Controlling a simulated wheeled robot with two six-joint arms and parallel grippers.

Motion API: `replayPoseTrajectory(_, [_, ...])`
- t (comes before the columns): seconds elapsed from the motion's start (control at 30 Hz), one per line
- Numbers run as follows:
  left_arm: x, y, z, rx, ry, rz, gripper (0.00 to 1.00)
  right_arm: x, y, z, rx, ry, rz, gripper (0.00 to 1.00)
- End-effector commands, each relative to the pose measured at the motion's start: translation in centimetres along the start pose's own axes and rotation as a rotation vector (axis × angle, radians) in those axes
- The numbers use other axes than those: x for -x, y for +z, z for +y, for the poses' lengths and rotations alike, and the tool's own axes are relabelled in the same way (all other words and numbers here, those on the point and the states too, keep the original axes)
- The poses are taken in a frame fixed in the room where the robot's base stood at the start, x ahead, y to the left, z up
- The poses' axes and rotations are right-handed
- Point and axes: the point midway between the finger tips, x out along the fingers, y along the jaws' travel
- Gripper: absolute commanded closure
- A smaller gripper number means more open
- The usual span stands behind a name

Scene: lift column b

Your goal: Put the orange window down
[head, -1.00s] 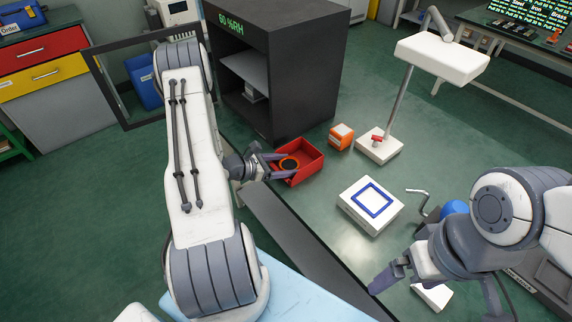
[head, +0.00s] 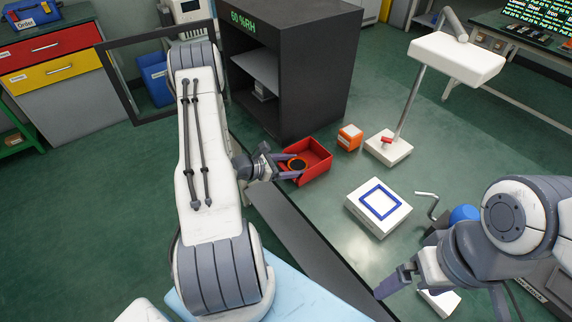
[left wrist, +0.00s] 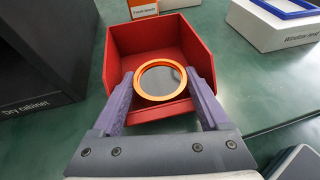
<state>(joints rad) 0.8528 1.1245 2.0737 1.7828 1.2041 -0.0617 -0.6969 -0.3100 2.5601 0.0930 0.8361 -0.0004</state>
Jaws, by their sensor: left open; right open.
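The orange window (left wrist: 161,80) is a dark round disc with an orange rim. In the left wrist view it lies at the front of the red bin (left wrist: 190,42), between the fingers of my left gripper (left wrist: 162,88). In the head view the orange window (head: 297,165) shows at the red bin's (head: 318,162) left side. My left gripper (head: 288,166) is open around it; whether the window rests on the bin floor I cannot tell. My right gripper (head: 382,290) is open and empty at the table's front, far from the window.
A black dry cabinet (head: 300,85) stands behind the bin, its framed door (head: 115,80) swung open. Clear table lies between bin and block.

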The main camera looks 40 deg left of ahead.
Motion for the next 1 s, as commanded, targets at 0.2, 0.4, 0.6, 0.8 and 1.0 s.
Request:
replayPoseTrajectory(0.2, [2.1,-0.1,0.0,0.003,0.003,0.022,0.1,0.5,-0.1,0.0,0.0,0.0,0.0,0.0])
replayPoseTrajectory(0.4, [6.9,0.2,0.0,0.002,0.003,0.02,0.1,0.1,0.0,0.0,0.0,0.0,0.0,0.0])
replayPoseTrajectory(0.6, [10.5,0.4,0.0,0.001,0.001,0.018,0.1,0.0,0.0,0.0,0.0,0.0,0.0,0.0])
replayPoseTrajectory(0.8, [12.2,0.5,-0.1,0.001,-0.003,0.017,0.1,-0.1,0.0,0.0,0.0,0.0,0.0,0.0])
replayPoseTrajectory(1.0, [12.3,0.5,-0.1,0.002,-0.004,0.017,0.1,-0.1,0.0,0.0,0.0,0.0,0.0,0.0])
